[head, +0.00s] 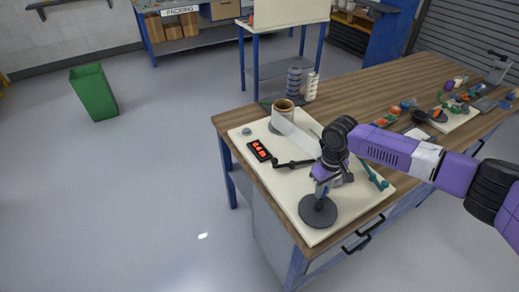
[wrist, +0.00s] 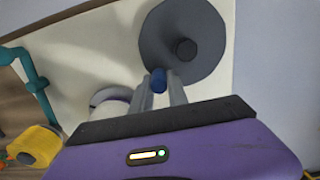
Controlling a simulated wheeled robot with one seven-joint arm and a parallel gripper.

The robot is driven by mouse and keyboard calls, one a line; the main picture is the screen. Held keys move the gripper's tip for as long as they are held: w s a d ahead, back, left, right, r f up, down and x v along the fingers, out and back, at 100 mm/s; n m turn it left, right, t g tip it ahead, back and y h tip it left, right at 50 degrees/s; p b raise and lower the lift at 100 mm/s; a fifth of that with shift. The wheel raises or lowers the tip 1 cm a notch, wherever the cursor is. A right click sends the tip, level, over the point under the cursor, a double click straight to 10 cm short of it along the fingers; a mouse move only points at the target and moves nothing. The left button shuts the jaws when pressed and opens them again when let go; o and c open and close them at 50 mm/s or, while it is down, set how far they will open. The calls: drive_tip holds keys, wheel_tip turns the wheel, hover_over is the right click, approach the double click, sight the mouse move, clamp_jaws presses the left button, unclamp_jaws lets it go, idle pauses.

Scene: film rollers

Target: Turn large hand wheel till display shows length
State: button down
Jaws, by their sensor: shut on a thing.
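The large hand wheel (head: 318,212) is a dark grey disc at the near corner of a cream board on the bench. It also shows in the wrist view (wrist: 205,30), with a dark hub in its middle. My gripper (head: 321,190) is over the wheel's far side, its fingers shut on the wheel's blue handle (wrist: 158,80) near the rim. The display (head: 259,150) is a black box with glowing red-orange digits, too small to read. A brown-cored roll (head: 283,108) stands at the board's far end, with a pale film strip (head: 295,135) running from it.
The cream board (head: 243,133) lies on the wooden bench (head: 350,88). A black lever (head: 292,164) and a teal bracket (head: 372,175) are close to my gripper. Stacked spools (head: 293,82) stand behind the roll. Small coloured parts crowd the right side.

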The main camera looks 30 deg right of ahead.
sight(311, 195)
drive_tip(key=shift+w+a, duration=0.7)
drive_tip(key=shift+a, duration=0.25)
drive_tip(key=shift+w+a+f+p, duration=0.1)
drive_tip(key=shift+a+p, duration=0.5)
drive_tip(key=shift+c, duration=2)
unclamp_jaws()
drive_tip(key=shift+d, duration=0.1)
